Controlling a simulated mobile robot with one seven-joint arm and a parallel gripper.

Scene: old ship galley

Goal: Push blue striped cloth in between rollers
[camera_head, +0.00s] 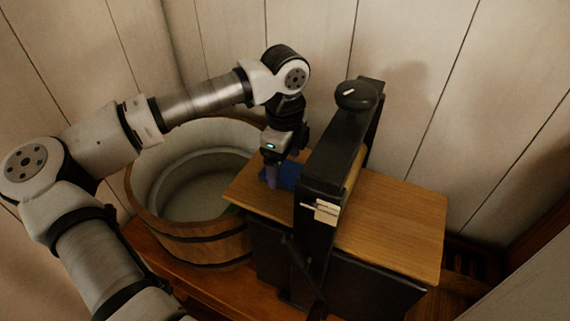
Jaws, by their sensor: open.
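A small blue cloth (289,175) lies on the wooden board on the left side of the black wringer frame (321,174). Its stripes are too small to make out. My gripper (271,178) points down beside the cloth, at its left, close to the board. It is open; whether it touches the cloth cannot be told. The rollers are mostly hidden by the wringer's frame, with a light strip showing at its right side. A round black knob (358,95) sits on top of the frame.
A wooden tub (205,252) with a pale inside stands left of the wringer. The wooden board (400,222) right of the frame is bare. Plank walls (420,60) close in behind. A small pale tag (326,211) is on the frame's front.

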